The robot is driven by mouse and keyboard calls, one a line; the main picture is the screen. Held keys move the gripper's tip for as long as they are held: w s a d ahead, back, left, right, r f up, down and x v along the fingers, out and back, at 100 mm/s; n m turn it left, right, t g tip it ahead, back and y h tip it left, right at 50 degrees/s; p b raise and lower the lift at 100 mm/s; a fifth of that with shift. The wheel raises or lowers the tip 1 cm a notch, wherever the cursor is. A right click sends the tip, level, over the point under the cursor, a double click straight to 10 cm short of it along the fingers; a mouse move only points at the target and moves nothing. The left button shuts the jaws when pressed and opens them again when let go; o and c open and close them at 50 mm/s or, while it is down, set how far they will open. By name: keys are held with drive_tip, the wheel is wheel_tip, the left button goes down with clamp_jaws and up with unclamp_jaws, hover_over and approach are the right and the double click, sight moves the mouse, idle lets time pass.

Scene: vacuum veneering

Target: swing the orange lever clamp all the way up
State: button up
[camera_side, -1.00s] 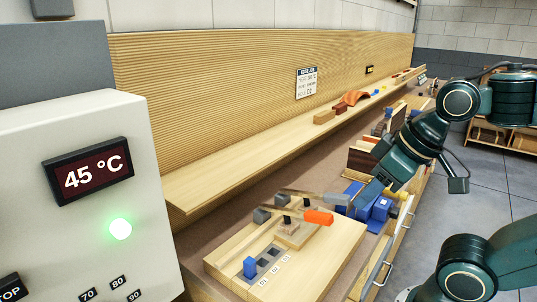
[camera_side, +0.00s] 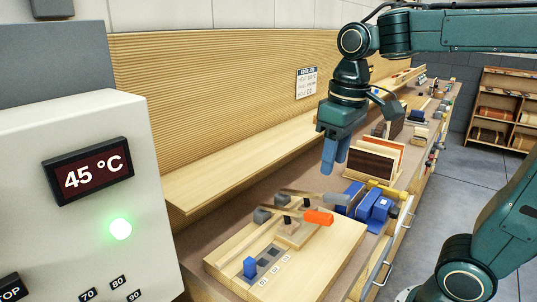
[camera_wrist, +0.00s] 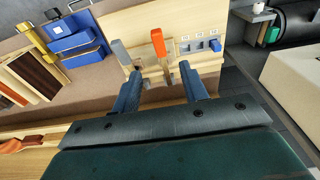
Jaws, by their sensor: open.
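The orange lever clamp (camera_side: 318,217) is on the light wooden board (camera_side: 330,245), its handle lying low and roughly level. It also shows in the wrist view (camera_wrist: 158,42), in line with the gap between my fingers. A second lever with a grey handle (camera_side: 337,199) sits beside it, also in the wrist view (camera_wrist: 122,52). My gripper (camera_side: 334,165) is open and empty, fingers pointing down, above and behind the levers and apart from them. In the wrist view my two blue fingers (camera_wrist: 160,76) hide part of the board's near edge.
Blue boxes (camera_side: 372,205) stand just right of the board. A rack of panels (camera_side: 375,160) is behind them. A blue knob (camera_side: 250,267) sits on a slotted strip at the board's left. A long wooden shelf (camera_side: 215,175) runs along the wall. The space above the levers is clear.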

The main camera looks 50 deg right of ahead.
sight(319, 214)
drive_tip(key=shift+w+d+r+g, duration=0.1)
drive_tip(key=shift+w+g, duration=0.2)
drive_tip(key=shift+w, duration=0.3)
drive_tip(key=shift+w+d+r+g, duration=0.1)
drive_tip(key=shift+w+g, duration=0.2)
drive_tip(key=shift+w, duration=0.3)
drive_tip(key=shift+f, duration=0.1)
wheel_tip(319, 214, down, 14)
drive_tip(key=shift+r, duration=0.15)
clamp_jaws()
